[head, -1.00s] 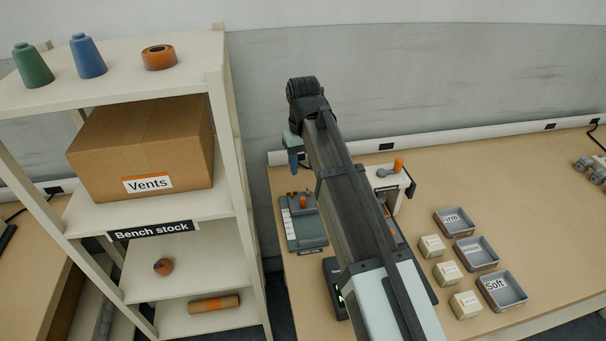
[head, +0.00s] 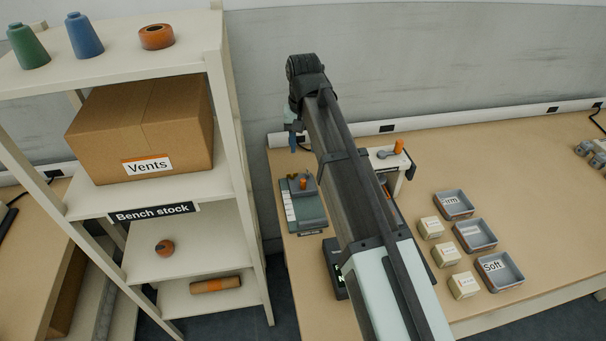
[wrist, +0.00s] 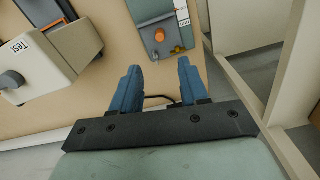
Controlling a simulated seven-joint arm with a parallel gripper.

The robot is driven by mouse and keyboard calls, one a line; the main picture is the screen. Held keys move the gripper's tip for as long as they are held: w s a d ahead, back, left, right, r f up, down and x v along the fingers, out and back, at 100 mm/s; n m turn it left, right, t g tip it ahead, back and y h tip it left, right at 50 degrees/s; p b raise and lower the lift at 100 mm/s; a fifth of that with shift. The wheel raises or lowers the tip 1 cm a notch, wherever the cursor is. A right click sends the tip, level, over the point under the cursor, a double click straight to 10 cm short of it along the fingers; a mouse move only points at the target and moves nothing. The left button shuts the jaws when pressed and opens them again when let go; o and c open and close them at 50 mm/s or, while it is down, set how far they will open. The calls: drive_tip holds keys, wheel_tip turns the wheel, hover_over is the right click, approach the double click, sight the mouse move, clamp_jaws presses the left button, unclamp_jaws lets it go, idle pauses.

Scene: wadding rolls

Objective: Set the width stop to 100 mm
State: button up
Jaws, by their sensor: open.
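The width stop device (head: 310,212) is a grey-green block at the bench's left end. It has a white scale strip (head: 290,207) along its left side and an orange knob (head: 303,182) on a grey slider. In the wrist view, the orange knob (wrist: 160,36) shows near the top, beside a small yellow-orange part (wrist: 178,49). The scale's marks are too small to read. My gripper (head: 293,140) is beyond the device's far end, above the bench. In the wrist view, my gripper (wrist: 158,75) has its blue fingers apart and empty, short of the knob.
A white tester (wrist: 38,65) stands close to the gripper, partly hidden by my arm in the head view. A dark display (head: 336,268) sits in front of the device. The shelf unit (head: 240,180) rises at left. Trays (head: 475,235) and cream blocks lie right.

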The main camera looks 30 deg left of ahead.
sight(303, 180)
wheel_tip(303, 180, down, 14)
drive_tip(key=shift+r, duration=0.1)
idle(0.6)
drive_tip(key=shift+c, duration=0.2)
clamp_jaws()
idle(0.4)
